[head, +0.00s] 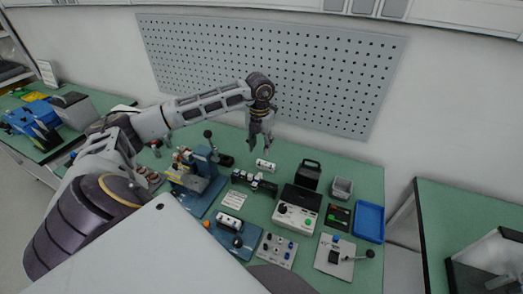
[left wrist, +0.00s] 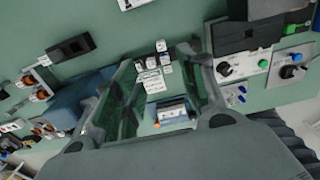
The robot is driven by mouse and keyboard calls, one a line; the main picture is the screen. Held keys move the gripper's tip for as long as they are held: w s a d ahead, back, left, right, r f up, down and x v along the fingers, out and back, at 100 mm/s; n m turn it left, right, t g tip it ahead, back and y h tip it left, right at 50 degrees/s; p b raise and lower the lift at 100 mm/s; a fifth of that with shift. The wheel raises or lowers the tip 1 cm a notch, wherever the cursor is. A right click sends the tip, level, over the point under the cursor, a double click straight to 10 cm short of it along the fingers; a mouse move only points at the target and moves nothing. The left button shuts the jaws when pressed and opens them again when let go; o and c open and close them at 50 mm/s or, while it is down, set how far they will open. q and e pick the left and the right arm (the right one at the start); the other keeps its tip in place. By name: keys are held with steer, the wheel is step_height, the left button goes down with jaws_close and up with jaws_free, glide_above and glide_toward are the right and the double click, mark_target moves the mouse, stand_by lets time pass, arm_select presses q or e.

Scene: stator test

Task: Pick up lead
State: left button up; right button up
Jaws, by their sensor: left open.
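My left gripper (head: 263,146) hangs pointing down over the back of the green bench, above and close to a small white cylindrical part (head: 265,165). In the left wrist view the two fingers of my left gripper (left wrist: 157,60) stand apart with nothing clearly held between them. A white label card (left wrist: 152,82) and small white-topped parts (left wrist: 162,50) show in the gap, apparently on the bench beyond. I cannot pick out a lead for certain in either view. A black tray (head: 338,216) with small red and green items lies toward the right. My right gripper is not in view.
A blue-based press (head: 197,180) stands left of the gripper. A white-and-black meter (head: 297,210), a black box (head: 308,174), a grey bin (head: 342,187) and an empty blue tray (head: 369,221) stand to the right. A pegboard wall (head: 270,70) rises behind the bench.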

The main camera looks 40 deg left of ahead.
arm_select(q)
steer(key=shift+s, duration=0.1)
steer(key=p, duration=0.1)
glide_above(260, 174)
steer(key=shift+a+f, duration=0.1)
steer(key=shift+f, duration=4.25)
steer(key=shift+f+p, duration=0.4)
steer(key=shift+f, duration=0.15)
steer(key=shift+w+f+p, duration=0.15)
steer(key=shift+f+p, duration=0.15)
steer(key=shift+f, duration=0.75)
steer(key=shift+w+f+p, duration=0.1)
steer(key=shift+f+p, duration=0.15)
steer(key=shift+f, duration=0.75)
steer(key=c, duration=0.9)
